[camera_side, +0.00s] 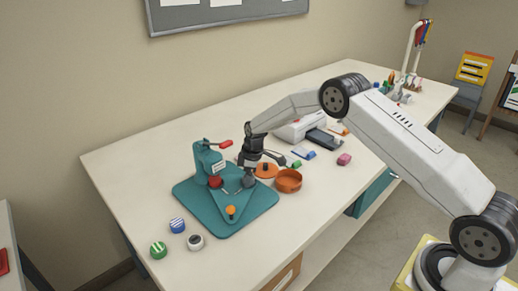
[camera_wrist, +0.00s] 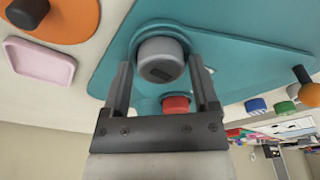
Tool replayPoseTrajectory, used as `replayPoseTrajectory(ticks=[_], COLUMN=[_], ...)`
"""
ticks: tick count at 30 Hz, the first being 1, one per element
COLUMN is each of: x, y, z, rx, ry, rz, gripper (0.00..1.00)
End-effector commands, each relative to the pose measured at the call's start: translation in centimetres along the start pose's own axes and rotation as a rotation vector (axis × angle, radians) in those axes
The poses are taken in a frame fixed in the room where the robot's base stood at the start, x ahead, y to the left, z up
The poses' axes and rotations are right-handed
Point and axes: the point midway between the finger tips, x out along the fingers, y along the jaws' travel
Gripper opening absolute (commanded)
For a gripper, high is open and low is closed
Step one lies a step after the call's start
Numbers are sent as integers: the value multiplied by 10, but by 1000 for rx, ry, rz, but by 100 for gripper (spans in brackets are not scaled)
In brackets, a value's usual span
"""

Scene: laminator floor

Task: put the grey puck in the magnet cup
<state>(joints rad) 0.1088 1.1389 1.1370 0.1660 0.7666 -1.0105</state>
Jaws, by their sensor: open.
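The grey puck (camera_wrist: 160,58), with a dark rectangular mark on its face, sits on a round teal seat (camera_wrist: 128,38) on the teal base plate (camera_side: 245,217). My gripper (camera_side: 249,182) is low over the plate. In the wrist view, my open gripper (camera_wrist: 162,85) has a finger on each side of the puck, with a visible gap at both sides. In the side view the puck is mostly hidden by my gripper. I cannot tell for sure whether the round seat is the magnet cup.
A teal press (camera_side: 205,160) with a red puck (camera_side: 215,181) stands left of my gripper. An orange knob (camera_side: 231,211) is near the plate's front. Striped green (camera_side: 158,250) and blue (camera_side: 177,225) pucks lie left. An orange bowl (camera_side: 289,181) stands right.

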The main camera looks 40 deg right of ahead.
Motion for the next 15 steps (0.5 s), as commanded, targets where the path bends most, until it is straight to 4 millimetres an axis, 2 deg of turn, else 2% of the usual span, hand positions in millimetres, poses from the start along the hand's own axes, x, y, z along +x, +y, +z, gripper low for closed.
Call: replayPoseTrajectory(ticks=[1, 5, 15], x=[5, -7, -59], y=[-8, -6, -3], z=[2, 2, 1], rx=[-1, 1, 2], ry=[-13, -11, -7], rz=[-21, -17, -10], gripper=[94, 94, 94])
